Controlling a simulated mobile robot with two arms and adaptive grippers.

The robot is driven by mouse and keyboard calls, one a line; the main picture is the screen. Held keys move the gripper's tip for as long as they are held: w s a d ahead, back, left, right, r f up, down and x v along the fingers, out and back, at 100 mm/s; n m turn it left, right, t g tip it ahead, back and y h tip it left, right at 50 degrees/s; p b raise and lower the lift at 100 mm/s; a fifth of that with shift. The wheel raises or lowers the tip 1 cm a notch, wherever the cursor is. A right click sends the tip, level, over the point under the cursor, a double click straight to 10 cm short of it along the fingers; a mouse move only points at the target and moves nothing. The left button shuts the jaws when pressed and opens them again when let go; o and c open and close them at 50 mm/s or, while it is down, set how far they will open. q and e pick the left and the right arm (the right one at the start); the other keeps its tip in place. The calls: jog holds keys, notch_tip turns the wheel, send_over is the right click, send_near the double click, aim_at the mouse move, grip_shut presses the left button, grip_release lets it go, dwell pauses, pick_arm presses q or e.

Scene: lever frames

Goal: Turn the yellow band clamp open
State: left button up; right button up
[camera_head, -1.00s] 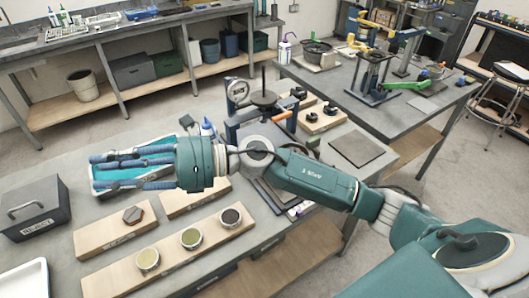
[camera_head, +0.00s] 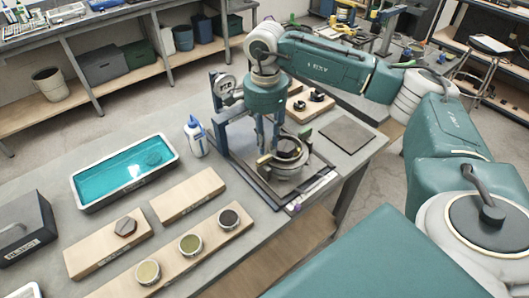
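My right gripper (camera_head: 268,145) points down over the metal frame at the middle of the bench. Its fingertips are close to a round dark and grey part (camera_head: 290,151) in that frame. A small yellow piece (camera_head: 263,160), perhaps part of the yellow band clamp, shows beside the fingertips. The fingers partly cover this area, so I cannot tell whether they touch or grip it. The rest of the band is too small or hidden to make out. My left gripper is not in view.
A white bottle with a blue cap (camera_head: 195,137) stands left of the frame. A tray of teal liquid (camera_head: 127,171) and wooden boards (camera_head: 188,195) lie further left. A dark flat plate (camera_head: 347,134) lies to the right.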

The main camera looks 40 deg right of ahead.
aim_at(265, 159)
notch_tip(265, 159, down, 6)
jog(key=shift+r+p, duration=0.1)
jog(key=shift+p, duration=0.7)
jog(key=shift+f, duration=0.65)
grip_shut()
